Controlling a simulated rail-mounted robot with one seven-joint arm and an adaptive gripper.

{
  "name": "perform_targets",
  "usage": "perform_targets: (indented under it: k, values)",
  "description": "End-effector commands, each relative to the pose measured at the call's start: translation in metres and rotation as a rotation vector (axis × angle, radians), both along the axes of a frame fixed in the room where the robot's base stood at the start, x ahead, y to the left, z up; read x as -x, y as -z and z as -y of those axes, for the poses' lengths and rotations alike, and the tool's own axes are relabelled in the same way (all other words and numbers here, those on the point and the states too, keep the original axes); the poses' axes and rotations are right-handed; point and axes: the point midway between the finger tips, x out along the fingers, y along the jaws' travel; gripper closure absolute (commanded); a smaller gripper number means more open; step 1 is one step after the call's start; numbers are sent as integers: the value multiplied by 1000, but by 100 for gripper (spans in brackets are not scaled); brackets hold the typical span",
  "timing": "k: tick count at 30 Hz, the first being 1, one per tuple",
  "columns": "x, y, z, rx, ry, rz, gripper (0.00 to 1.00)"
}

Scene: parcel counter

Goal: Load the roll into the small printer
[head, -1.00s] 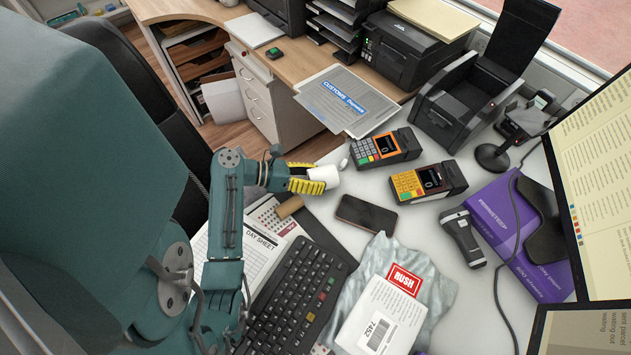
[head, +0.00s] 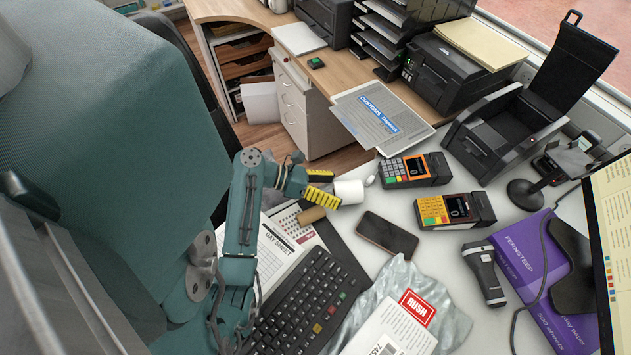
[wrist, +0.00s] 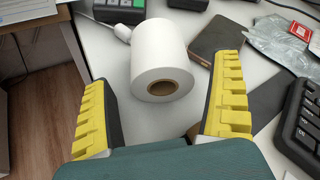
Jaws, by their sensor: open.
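The white paper roll (head: 349,191) lies on the counter just beyond my fingertips. In the wrist view the roll (wrist: 161,45) has its brown core facing me. My gripper (head: 321,186) is open, its yellow-faced fingers apart and empty. In the wrist view my gripper (wrist: 165,100) has one finger on either side of the picture, with the roll ahead between their lines and no visible contact. The small black printer (head: 483,145) stands at the right back of the counter with its lid (head: 572,65) raised. Its inside is partly visible.
Two card terminals (head: 415,170) (head: 455,210), a phone (head: 388,233) and a brown tube (head: 312,216) lie near the roll. A customs folder (head: 382,115) is behind. A scanner (head: 484,275) and purple box (head: 520,250) are right; a keyboard (head: 305,300) is in front.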

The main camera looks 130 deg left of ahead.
Motion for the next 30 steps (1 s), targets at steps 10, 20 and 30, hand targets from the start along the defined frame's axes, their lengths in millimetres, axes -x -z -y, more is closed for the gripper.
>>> perform_targets:
  k: [10, 20, 30]
  values:
    - [63, -32, 46, -3, -4, -1, 6]
    - [73, -36, 55, -3, 2, -1, 6]
    - [5, -119, -32, -253, 47, 127, 6]
